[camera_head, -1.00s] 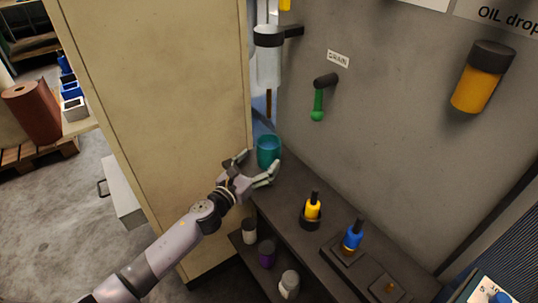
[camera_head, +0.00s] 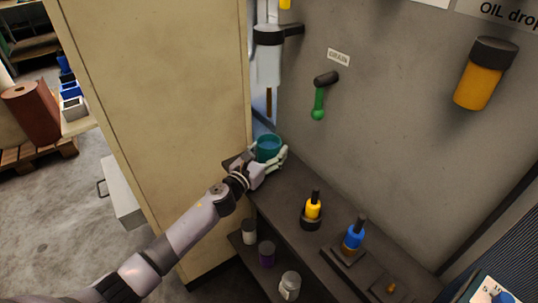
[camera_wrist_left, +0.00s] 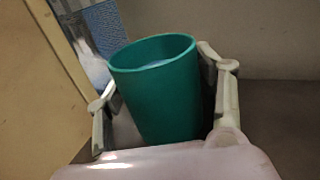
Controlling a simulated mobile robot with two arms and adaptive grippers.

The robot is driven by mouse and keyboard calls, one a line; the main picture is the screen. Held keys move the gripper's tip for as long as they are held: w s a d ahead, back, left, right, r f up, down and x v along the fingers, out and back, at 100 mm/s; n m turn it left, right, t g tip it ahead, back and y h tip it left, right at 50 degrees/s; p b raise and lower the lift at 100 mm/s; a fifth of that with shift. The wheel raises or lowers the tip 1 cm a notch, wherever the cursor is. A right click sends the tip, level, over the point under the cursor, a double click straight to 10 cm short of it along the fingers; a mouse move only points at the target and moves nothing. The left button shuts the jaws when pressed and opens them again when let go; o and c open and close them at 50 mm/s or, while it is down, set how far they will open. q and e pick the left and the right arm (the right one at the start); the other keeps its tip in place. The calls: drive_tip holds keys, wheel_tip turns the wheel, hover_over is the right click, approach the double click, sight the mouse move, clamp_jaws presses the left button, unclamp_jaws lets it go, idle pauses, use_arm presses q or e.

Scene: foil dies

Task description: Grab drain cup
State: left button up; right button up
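The drain cup is a teal-green open cup (camera_head: 268,147) standing at the far left end of the dark shelf top, near the cabinet. In the left wrist view the cup (camera_wrist_left: 160,90) stands between the two fingers and fills the middle of the picture. My left gripper (camera_head: 264,160) is around the cup from the near side. Its fingers (camera_wrist_left: 165,85) are spread, one on each side; a gap shows at the left finger, and the right finger is very close to the cup. The cup's lower front is hidden by the gripper. My right gripper is not in view.
A tall beige cabinet (camera_head: 155,130) stands close to the left. On the dark shelf (camera_head: 285,205) are a yellow bottle (camera_head: 313,209) and a blue bottle (camera_head: 354,237). A green-handled drain valve (camera_head: 318,105) sticks out from the grey wall above.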

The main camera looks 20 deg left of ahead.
use_arm(q)
drive_tip(key=c, duration=0.9)
